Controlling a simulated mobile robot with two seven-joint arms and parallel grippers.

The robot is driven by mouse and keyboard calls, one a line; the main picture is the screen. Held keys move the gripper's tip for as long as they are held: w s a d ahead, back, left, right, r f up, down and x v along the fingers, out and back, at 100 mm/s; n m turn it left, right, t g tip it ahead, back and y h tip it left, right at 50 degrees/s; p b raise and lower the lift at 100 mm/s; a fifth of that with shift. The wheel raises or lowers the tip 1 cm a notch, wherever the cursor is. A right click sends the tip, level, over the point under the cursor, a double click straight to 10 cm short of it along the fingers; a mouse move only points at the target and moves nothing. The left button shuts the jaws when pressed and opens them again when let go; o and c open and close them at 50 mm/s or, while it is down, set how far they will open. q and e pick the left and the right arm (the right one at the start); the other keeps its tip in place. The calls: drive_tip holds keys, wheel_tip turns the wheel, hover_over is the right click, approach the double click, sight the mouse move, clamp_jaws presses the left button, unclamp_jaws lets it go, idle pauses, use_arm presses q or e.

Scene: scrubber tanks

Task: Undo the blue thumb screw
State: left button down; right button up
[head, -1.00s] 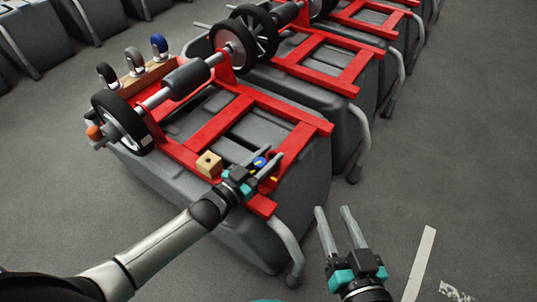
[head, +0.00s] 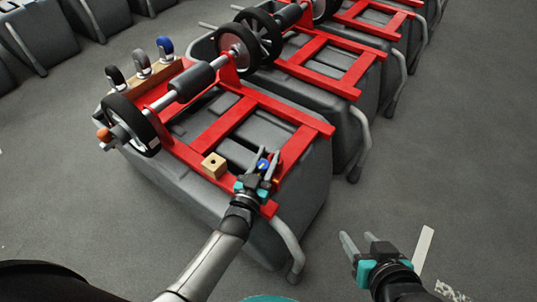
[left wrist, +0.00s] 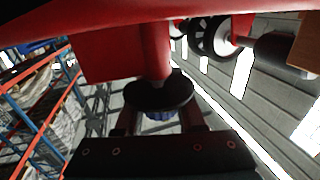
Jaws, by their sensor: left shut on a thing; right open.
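The blue thumb screw (head: 262,164) is at the near right corner of the red frame (head: 240,115) on the nearest upturned tank. My left gripper (head: 268,156) is there, with its fingers on either side of the screw. In the left wrist view a blue ribbed knob (left wrist: 160,115) sits between the fingers, under a dark round plate (left wrist: 159,93) that hides part of it. The left gripper is shut on the thumb screw. My right gripper (head: 359,238) is open and empty over the floor at the right.
A wooden block (head: 213,165) with a hole stands on the frame just left of my left gripper. Casters (head: 140,62) stand in a wooden rack at the back left. A wheel (head: 130,124) is on the axle.

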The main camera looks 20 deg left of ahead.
sight(261, 171)
drive_tip(key=shift+s+d, duration=0.1)
use_arm(q)
drive_tip(key=c, duration=0.5)
unclamp_jaws()
drive_tip(key=shift+s, duration=0.1)
drive_tip(key=shift+s+a+p, duration=0.2)
drive_tip(key=shift+s+p, duration=0.95)
drive_tip(key=shift+s, duration=1.5)
use_arm(e)
drive_tip(key=shift+s+d+r+g+h, duration=0.6)
drive_tip(key=shift+s+d+g+h, duration=0.4)
drive_tip(key=shift+s+d+g, duration=1.05)
use_arm(q)
drive_tip(key=s+p, duration=0.2)
drive_tip(key=s, duration=0.7)
drive_tip(key=shift+s+a+p, duration=0.35)
drive_tip(key=shift+p, duration=0.05)
use_arm(e)
wheel_tip(261, 171, down, 7)
drive_tip(key=shift+d+r+m+g, duration=0.15)
drive_tip(key=shift+m+g, duration=0.15)
drive_tip(key=shift+g, duration=0.05)
